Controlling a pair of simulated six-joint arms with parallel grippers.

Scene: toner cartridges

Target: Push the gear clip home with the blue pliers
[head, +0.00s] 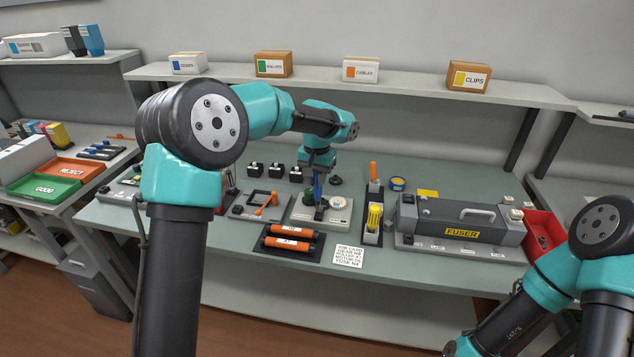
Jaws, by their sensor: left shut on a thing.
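My left gripper (318,170) is above the middle of the bench and points down. It is shut on the blue pliers (317,188), which hang upright below it. The lower end of the pliers is over a light grey plate (340,219), near a dark green round part (309,196). A pale round dial-like gear (337,203) sits on the plate to the right. The gear clip is too small to make out, and I cannot tell whether the pliers touch anything. My right arm shows at the lower right, but its gripper is out of the picture.
A grey fuser unit (455,222) and a red bin (543,232) stand to the right. Orange rollers (290,238) lie in front on a dark mat. A printed card (348,256) lies near the front edge.

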